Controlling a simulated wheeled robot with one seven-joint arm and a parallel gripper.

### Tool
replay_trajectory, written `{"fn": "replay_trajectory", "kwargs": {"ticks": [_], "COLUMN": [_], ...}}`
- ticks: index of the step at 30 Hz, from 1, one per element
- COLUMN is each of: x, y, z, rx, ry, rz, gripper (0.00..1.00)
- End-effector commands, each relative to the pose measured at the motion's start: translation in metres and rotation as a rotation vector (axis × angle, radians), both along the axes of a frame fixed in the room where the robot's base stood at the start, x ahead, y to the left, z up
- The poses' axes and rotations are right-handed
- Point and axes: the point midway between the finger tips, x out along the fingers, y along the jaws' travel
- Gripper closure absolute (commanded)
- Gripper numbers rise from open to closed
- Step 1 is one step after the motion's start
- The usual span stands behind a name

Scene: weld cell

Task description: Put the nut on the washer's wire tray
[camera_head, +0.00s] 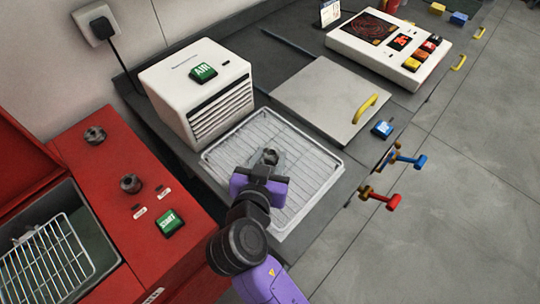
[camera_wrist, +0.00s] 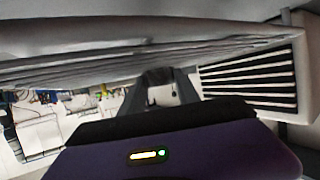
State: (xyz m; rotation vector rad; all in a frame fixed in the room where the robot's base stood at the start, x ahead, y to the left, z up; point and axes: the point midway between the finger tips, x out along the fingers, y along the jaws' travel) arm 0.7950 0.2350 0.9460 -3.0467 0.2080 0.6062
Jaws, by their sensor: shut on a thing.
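My gripper (camera_head: 270,158) is over the white wire rack in front of the air blower, its fingers shut on the nut (camera_head: 271,154). The nut is small, grey and mostly hidden between the fingertips. In the wrist view the fingers (camera_wrist: 157,88) show with a dark piece between them. I cannot tell whether the nut touches the rack. The washer (camera_head: 150,240) is the red box at left with its lid open. Its wire tray (camera_head: 62,243) shows inside at the lower left, well away from my gripper. A small grey shape lies near its left side, unclear.
The white rack tray (camera_head: 325,152) lies below my gripper. The white blower (camera_head: 195,85) with a green AIR button stands behind it. A green START button (camera_head: 170,222) and two dark knobs are on the washer top. A hotplate panel (camera_head: 385,45) stands at back right.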

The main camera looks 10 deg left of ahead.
Motion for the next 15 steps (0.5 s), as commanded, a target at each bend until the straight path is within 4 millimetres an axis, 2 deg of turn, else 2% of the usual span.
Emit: {"fn": "replay_trajectory", "kwargs": {"ticks": [7,8,9,11,15], "x": [0.0003,0.0001,0.0,0.0,0.0], "y": [0.0003,0.0003,0.0003,0.0003,0.0003], "z": [-0.0031,-0.0034,-0.0022,-0.0022,-0.0022], "rx": [0.0,0.0,0.0,0.0,0.0], "ry": [-0.001,0.0,0.0,0.0,0.0], "rz": [0.0,0.0,0.0,0.0,0.0], "gripper": [1.0,0.6,0.52,0.4,0.4]}}
